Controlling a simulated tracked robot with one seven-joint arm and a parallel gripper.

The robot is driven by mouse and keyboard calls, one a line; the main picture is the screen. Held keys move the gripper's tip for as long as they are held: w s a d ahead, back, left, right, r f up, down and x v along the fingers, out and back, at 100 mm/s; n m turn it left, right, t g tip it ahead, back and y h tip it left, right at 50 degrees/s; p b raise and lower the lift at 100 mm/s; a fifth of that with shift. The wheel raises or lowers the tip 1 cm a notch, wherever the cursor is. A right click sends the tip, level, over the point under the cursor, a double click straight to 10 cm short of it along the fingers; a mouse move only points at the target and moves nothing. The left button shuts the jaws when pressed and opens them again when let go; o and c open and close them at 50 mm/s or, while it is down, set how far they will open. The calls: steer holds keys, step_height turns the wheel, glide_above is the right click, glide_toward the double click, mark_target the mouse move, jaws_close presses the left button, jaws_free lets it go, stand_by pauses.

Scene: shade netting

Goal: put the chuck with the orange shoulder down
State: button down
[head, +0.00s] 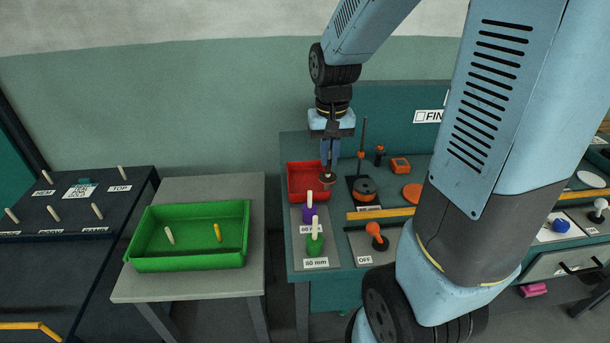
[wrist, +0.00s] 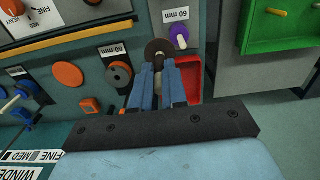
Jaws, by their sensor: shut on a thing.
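My gripper (head: 329,164) points down over the teal bench, beside the red tray (head: 297,182). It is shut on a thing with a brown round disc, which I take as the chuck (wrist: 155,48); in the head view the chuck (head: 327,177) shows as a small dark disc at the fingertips. A pale part shows between the fingers in the wrist view. The fingers hide much of it, and I cannot make out an orange shoulder. It appears to be above the bench; the exact gap cannot be told.
A purple piece (head: 308,216) and a green piece (head: 315,246), each with a pale peg, stand on labelled pads. A dark round fixture (head: 365,190), an orange knob (head: 375,232) and a yellow bar (head: 385,213) are close by. A green tray (head: 190,262) sits on the grey table.

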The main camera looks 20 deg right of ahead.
steer(key=shift+w+a+f, duration=0.1)
steer(key=shift+w+a, duration=0.1)
steer(key=shift+w, duration=0.5)
steer(key=w+f, duration=1.2)
steer(key=w, duration=0.1)
steer(key=shift+w+f, duration=0.2)
steer(key=shift+f, duration=0.2)
steer(key=c, duration=1.2)
jaws_free()
steer(key=shift+o, duration=0.2)
